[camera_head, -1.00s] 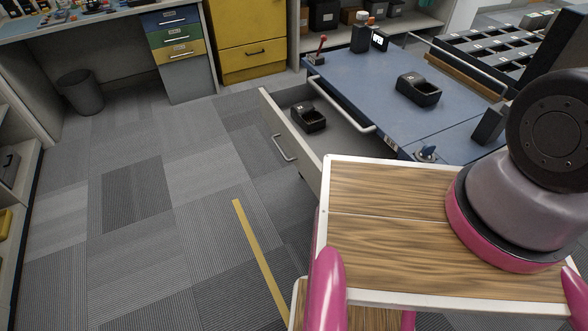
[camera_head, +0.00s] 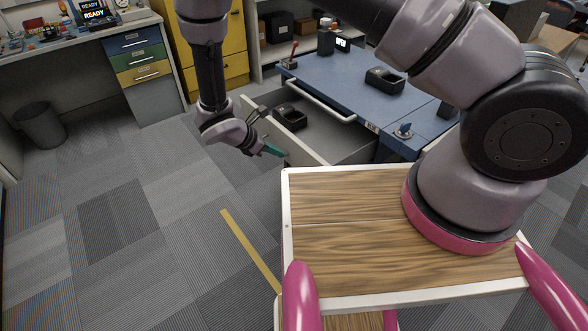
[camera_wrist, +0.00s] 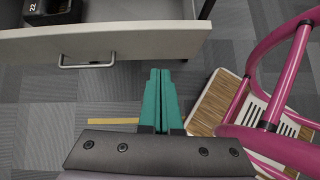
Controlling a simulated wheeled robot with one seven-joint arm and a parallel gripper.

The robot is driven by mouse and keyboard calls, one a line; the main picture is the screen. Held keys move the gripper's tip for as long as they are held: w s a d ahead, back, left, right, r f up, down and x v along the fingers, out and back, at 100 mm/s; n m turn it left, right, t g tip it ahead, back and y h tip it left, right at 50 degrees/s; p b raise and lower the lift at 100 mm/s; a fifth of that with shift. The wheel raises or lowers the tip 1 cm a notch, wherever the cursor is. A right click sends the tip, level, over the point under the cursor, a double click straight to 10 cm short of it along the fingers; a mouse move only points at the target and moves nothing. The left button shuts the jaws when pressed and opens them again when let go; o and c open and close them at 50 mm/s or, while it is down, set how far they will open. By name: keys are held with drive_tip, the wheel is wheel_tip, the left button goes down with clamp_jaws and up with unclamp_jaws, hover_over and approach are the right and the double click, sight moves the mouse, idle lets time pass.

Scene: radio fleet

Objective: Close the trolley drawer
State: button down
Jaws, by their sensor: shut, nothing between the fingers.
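The trolley (camera_head: 335,72) has a blue top, and its drawer (camera_head: 318,152) is pulled open toward the left. A black box (camera_head: 290,116) lies inside the drawer. In the wrist view the drawer front (camera_wrist: 170,40) spans the top, with its metal handle (camera_wrist: 87,65) to the left and part of the black box (camera_wrist: 50,12) behind it. My gripper (camera_head: 274,151) is beside the outer face of the drawer front. In the wrist view its green fingers (camera_wrist: 160,75) are together and empty, pointing at the front right of the handle. I cannot tell whether they touch it.
A yellow cabinet (camera_head: 236,58) and a desk unit with coloured drawers (camera_head: 142,62) stand at the back left. A dark bin (camera_head: 41,124) is on the floor. The carpet left of the drawer is clear. Another black box (camera_head: 384,79) sits on the trolley top.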

wheel_tip(320, 180, down, 3)
drive_tip(key=s+n, duration=0.1)
drive_tip(key=s, duration=0.1)
approach(309, 165)
drive_tip(key=a+f+x, duration=0.1)
drive_tip(key=x, duration=0.5)
drive_tip(key=shift+d+r, duration=0.35)
drive_tip(key=shift+d, duration=0.15)
drive_tip(key=w+d, duration=0.3)
drive_tip(key=d, duration=0.2)
drive_tip(key=w+d, duration=0.4)
drive_tip(key=d, duration=0.1)
drive_tip(key=w+d, duration=0.4)
drive_tip(key=d, duration=0.2)
drive_tip(key=shift+d, duration=0.1)
